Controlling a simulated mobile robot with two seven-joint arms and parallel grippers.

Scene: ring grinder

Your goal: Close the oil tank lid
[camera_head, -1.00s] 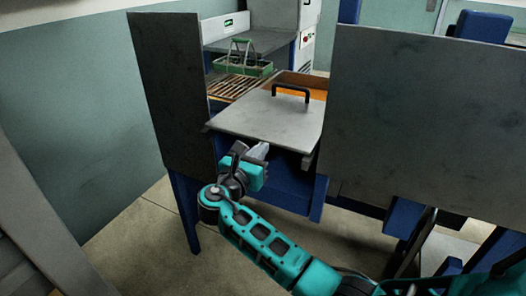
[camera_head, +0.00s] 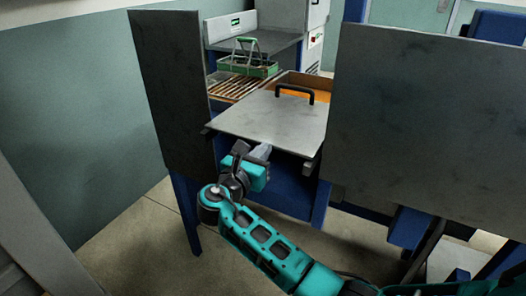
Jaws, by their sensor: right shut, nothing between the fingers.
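The oil tank lid (camera_head: 262,116) is a flat grey metal plate with a black bar handle (camera_head: 295,91) near its far edge. It lies over the front of the blue tank (camera_head: 290,193), and an orange interior (camera_head: 312,87) shows behind it. My right gripper (camera_head: 264,150) is shut and empty at the near edge of the lid, below the plate's front. I cannot tell whether its fingertips touch the lid. My left gripper is out of view.
Tall grey panels stand on the left (camera_head: 172,90) and right (camera_head: 425,120) of the lid. Behind it are a roller rack (camera_head: 232,87) and a green wire-handled basket (camera_head: 250,66). Open floor (camera_head: 150,250) lies at the lower left.

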